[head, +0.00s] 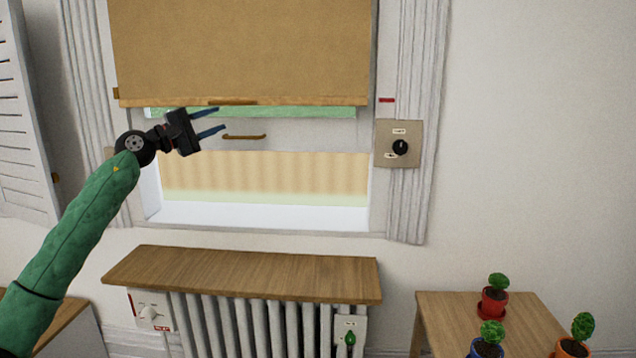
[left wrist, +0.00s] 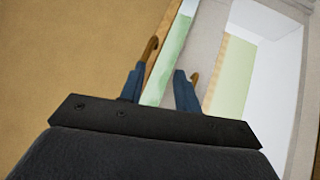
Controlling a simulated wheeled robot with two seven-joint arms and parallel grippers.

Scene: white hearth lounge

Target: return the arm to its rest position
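My left arm (head: 70,230), in a green sleeve, reaches up from the lower left in the head view. Its gripper (head: 218,120) is in front of the window, near the lower edge of the brown blind (head: 240,50). Its two blue fingers are apart, with nothing seen held between them. In the left wrist view the open fingers (left wrist: 160,82) point toward the blind's wooden bottom bar (left wrist: 160,65). A brown handle (head: 245,137) on the window sash is just right of the fingertips. Contact cannot be told. My right gripper is not in view.
A wooden shelf (head: 245,272) lies over the radiator (head: 255,325) below. A dial panel (head: 398,143) is right of the window. A slatted shutter (head: 22,130) stands at left. A table (head: 455,312) with potted plants (head: 494,300) is at lower right. The right wall is bare.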

